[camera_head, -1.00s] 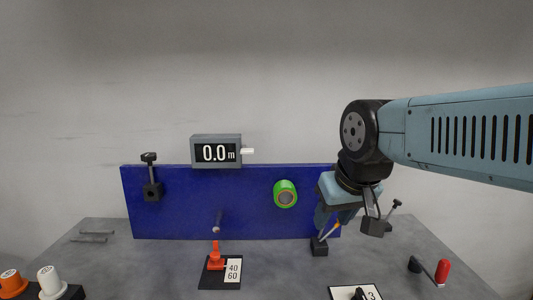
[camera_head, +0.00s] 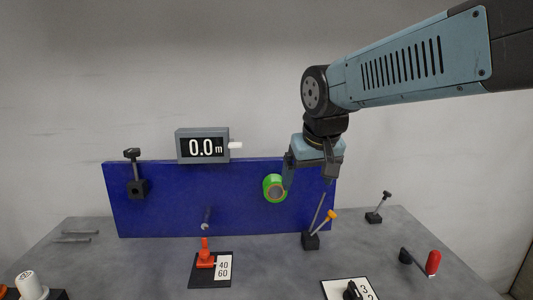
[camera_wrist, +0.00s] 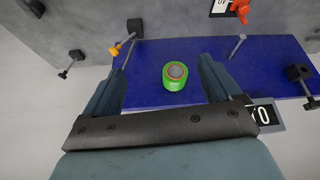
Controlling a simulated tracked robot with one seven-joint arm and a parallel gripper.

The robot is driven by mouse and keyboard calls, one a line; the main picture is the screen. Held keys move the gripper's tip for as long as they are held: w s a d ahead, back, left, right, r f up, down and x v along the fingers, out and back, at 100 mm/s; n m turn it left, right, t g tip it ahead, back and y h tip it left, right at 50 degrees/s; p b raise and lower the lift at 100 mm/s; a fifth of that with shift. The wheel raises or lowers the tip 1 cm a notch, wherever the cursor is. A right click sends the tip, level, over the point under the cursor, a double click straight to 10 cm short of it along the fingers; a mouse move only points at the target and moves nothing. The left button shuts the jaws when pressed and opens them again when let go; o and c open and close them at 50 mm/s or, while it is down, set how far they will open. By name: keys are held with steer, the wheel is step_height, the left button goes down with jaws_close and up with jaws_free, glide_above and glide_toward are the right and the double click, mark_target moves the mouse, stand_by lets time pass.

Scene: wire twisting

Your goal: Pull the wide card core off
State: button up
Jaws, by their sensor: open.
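A short green cylinder (camera_head: 273,188) sticks out from the blue upright board, right of its middle. Its front end shows a thin reddish ring around a grey centre. I take it for the card core on its holder, but cannot tell how it is fixed. My gripper (camera_head: 308,178) is open and empty, just right of the cylinder in the head view. In the wrist view the cylinder (camera_wrist: 176,78) shows between the two spread fingers, beyond the palm, and neither finger visibly touches it.
A stand with an orange knob (camera_head: 319,230) is below my gripper. A red-handled crank (camera_head: 433,263) stands right.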

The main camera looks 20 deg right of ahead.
steer(key=w+a, duration=0.1)
steer(key=w, duration=0.9)
steer(key=m+h, duration=0.1)
steer(key=h, duration=0.1)
glide_toward(274, 181)
steer(key=shift+g, duration=0.4)
steer(key=x, duration=1.1)
steer(key=shift+w+f, duration=0.15)
steer(key=shift+w, duration=0.25)
steer(key=shift+c, duration=0.5)
steer(key=c, duration=1)
steer(key=s+a, duration=0.1)
steer(key=s, duration=0.6)
steer(key=shift+s+a, duration=0.2)
steer(key=shift+s, duration=0.05)
